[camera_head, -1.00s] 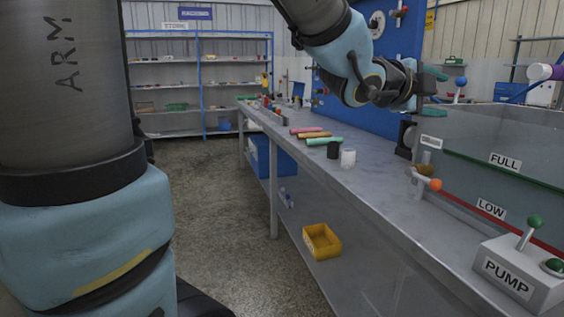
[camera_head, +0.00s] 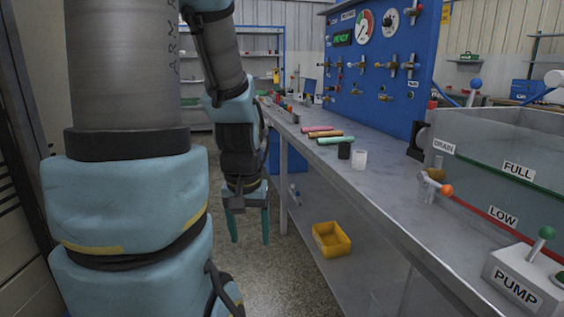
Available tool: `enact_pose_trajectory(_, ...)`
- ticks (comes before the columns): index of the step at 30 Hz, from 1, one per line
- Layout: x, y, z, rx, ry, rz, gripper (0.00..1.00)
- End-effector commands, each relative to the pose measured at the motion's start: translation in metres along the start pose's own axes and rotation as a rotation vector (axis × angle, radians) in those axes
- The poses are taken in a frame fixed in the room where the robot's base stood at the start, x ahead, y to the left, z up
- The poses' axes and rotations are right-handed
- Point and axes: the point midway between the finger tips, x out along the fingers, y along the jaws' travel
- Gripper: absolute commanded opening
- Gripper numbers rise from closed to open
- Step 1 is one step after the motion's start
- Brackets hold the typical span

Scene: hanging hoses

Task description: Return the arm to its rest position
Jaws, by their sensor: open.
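My arm (camera_head: 232,110) is folded back close to my own column, with its last links hanging straight down. My gripper (camera_head: 250,238) points at the floor, to the left of the workbench (camera_head: 400,215). Its two green fingers are apart, with nothing between them. It hangs below the level of the bench top and appears clear of the bench.
Several coloured hoses (camera_head: 325,134), a black cup (camera_head: 344,151) and a white cup (camera_head: 359,160) stand or lie on the bench. Behind are a blue panel (camera_head: 375,75) with gauges and a glass tank (camera_head: 500,150). A yellow bin (camera_head: 331,239) sits on the lower shelf. Grey floor (camera_head: 275,275) lies below my gripper.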

Motion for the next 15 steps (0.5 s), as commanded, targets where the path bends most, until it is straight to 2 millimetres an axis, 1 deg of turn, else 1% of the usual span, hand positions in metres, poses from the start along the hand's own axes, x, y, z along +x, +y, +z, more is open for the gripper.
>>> enact_pose_trajectory(1, -0.022, 0.000, -0.003, 0.002, 0.001, 0.000, 0.69)
enact_pose_trajectory(5, -0.051, 0.001, -0.007, 0.005, 0.002, 0.000, 0.69)
enact_pose_trajectory(9, -0.090, 0.001, -0.013, 0.007, 0.003, -0.001, 0.69)
enact_pose_trajectory(12, -0.113, 0.001, -0.016, 0.007, 0.003, -0.001, 0.69)
enact_pose_trajectory(15, -0.127, 0.001, -0.018, 0.008, 0.004, -0.001, 0.69)
